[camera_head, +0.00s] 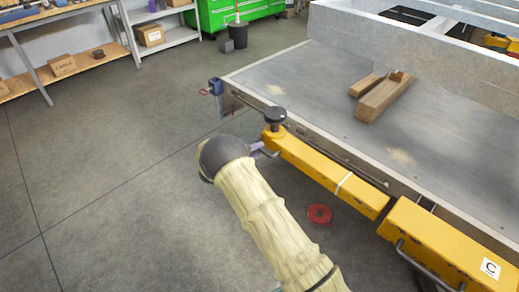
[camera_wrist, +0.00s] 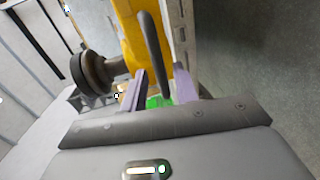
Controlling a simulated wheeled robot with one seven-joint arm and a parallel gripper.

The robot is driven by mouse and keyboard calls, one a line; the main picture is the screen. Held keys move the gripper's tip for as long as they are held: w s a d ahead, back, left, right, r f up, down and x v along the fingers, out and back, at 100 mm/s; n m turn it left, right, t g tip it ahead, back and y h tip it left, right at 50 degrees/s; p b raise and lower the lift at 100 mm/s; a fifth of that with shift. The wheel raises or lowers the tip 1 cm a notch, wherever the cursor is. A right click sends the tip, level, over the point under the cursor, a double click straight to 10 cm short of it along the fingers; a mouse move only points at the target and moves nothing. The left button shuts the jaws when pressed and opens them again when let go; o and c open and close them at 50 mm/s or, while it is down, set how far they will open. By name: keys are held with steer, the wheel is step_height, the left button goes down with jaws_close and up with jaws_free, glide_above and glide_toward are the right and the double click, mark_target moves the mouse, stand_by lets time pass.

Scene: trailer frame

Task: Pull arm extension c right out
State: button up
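Arm extension c is a long yellow beam. Its outer section (camera_head: 465,255) carries a white "C" label, and its thinner inner section (camera_head: 330,172) runs toward the upper left along the trailer's side. A dark bent handle (camera_wrist: 152,45) is on the inner section near its far end. My gripper (camera_head: 260,150) is at that end. In the wrist view my gripper (camera_wrist: 162,85) has its two purple fingers apart, one on each side of the handle, with gaps visible beside it. A black round knob (camera_head: 275,115) sits on the beam's end, also seen in the wrist view (camera_wrist: 88,70).
The trailer bed (camera_head: 330,90) fills the right, with wooden blocks (camera_head: 382,97) on it. A red disc (camera_head: 319,214) lies on the floor below the beam. Grey floor (camera_head: 110,150) is free at left. Shelves with boxes (camera_head: 150,36) and a green cabinet (camera_head: 240,12) stand behind.

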steer(key=v, duration=1.5)
steer(key=shift+a, duration=0.3)
steer(key=shift+r, duration=0.1)
steer(key=w+d+r+m+t+y+p, duration=0.1)
steer(key=w+d+r+y+p, duration=0.3)
steer(key=r, duration=0.4)
steer(key=w+d+r+m+t+y+p, duration=0.1)
steer(key=d+r+m+y, duration=0.1)
steer(key=d+r+y, duration=0.55)
steer(key=s+d+r+m+g+p, duration=0.1)
steer(key=s+d+r+g+p, duration=0.1)
steer(key=s, duration=0.7)
steer(key=s+d+r+m+g+p, duration=0.2)
steer(key=s+d+g, duration=0.2)
steer(key=s+d, duration=0.3)
steer(key=s+d+r+m+g+p, duration=0.2)
steer(key=s+d+g, duration=0.1)
steer(key=s, duration=1)
steer(key=shift+s+d+g, duration=0.15)
steer(key=shift+d+g, duration=0.15)
steer(key=shift+d, duration=0.45)
